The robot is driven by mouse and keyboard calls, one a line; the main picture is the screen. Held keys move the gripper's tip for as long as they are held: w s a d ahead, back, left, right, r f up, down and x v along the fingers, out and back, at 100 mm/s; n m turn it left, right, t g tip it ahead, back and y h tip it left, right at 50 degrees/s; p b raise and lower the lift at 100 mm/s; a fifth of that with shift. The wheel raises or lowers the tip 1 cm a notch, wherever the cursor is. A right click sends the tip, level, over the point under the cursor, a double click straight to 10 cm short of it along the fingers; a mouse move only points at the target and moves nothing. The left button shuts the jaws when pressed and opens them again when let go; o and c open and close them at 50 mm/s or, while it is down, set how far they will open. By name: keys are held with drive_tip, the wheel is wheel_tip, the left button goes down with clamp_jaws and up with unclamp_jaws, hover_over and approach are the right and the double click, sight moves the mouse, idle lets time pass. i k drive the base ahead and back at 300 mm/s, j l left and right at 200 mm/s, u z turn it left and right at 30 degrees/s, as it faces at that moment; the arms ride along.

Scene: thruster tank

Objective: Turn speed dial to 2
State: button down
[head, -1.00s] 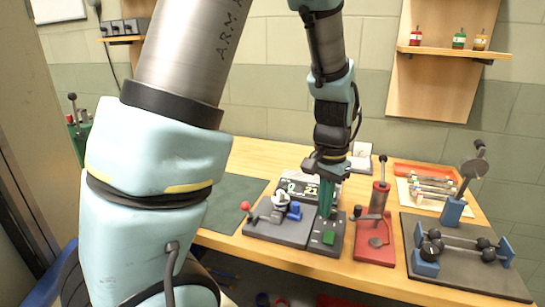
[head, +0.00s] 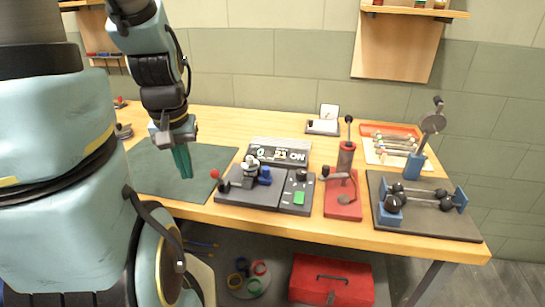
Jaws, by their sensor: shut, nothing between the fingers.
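The control panel (head: 297,207) is a dark block on the bench, right of a small mounted thruster. A small black knob (head: 301,175), which looks like the speed dial, sits at its back, with a green button (head: 299,197) in front. The dial's pointer and numbers are too small to read. A display (head: 281,153) stands behind, showing lit characters that I cannot read surely. My gripper (head: 183,174) has green fingers pointing down, shut and empty. It hangs above the green mat, left of the panel and clear of it.
The thruster's grey base (head: 243,196) with a red ball-ended lever (head: 214,174) lies between my gripper and the panel. A red lever press (head: 343,198) stands right of the panel. A dark plate (head: 420,222) with blue supports is farther right. The green mat (head: 150,183) is mostly bare.

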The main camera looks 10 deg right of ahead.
sight(301, 173)
drive_tip(key=l+u, duration=0.35)
drive_tip(key=k+l+u, duration=0.1)
drive_tip(key=l+u, duration=0.25)
drive_tip(key=k+l+u, duration=0.1)
drive_tip(key=u, duration=0.3)
drive_tip(key=l, duration=0.1)
